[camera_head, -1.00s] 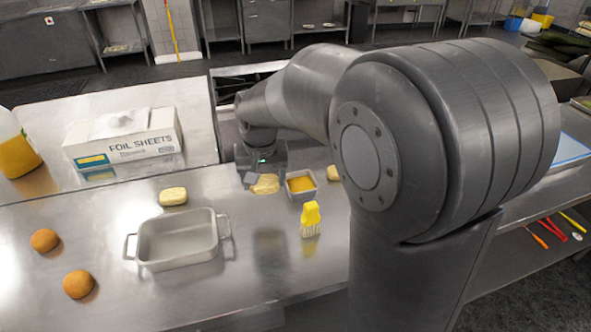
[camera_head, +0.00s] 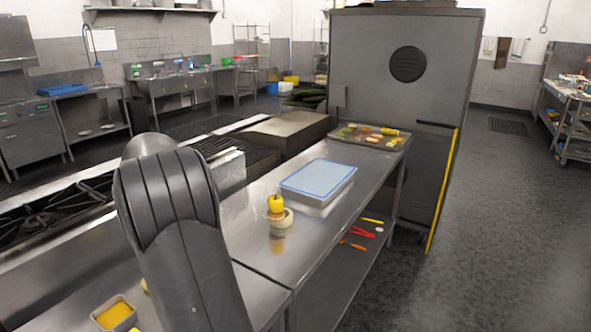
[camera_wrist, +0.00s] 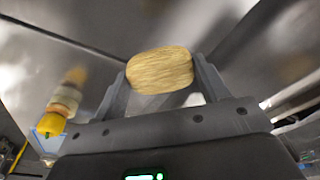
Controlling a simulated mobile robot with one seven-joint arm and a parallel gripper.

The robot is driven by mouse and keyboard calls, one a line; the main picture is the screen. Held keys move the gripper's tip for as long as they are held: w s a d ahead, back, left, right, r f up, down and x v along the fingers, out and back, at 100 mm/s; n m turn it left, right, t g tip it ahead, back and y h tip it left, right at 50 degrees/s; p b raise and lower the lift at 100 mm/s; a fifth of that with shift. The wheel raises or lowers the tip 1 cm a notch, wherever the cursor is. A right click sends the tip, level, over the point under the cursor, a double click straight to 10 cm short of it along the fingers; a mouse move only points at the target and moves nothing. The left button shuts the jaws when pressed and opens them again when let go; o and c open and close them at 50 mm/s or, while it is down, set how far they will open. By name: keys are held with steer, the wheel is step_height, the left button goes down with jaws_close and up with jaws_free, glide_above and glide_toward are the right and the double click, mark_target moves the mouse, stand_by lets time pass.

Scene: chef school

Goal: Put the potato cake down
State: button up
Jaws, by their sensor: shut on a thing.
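The potato cake (camera_wrist: 160,70) is an oval, pale yellow-brown piece with a grainy surface. In the wrist view it sits between the two fingers of my gripper (camera_wrist: 161,73), which is shut on it. A blurred metal surface lies beyond it; I cannot tell the gap between them. In the head view my gripper and the potato cake are not visible, and my arm covers part of the counter.
The steel counter (camera_head: 245,248) carries a stacked yellow-topped item (camera_head: 278,212), a blue-edged white board (camera_head: 318,178) and a food tray (camera_head: 368,137). A small orange-filled container (camera_head: 115,314) is at lower left. Bare steel lies around the stacked item. A stove (camera_head: 60,215) is at left.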

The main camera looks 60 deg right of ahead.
mark_target(239, 231)
steer(key=s+d+f+m, duration=0.1)
steer(key=s+d+m, duration=0.15)
steer(key=d, duration=0.85)
steer(key=s+d+m, duration=0.2)
steer(key=s+d, duration=0.1)
steer(key=d, duration=0.8)
step_height(239, 231, down, 10)
steer(key=shift+a+f, duration=0.1)
steer(key=shift+f, duration=0.05)
steer(key=shift+f, duration=0.15)
steer(key=o, duration=1)
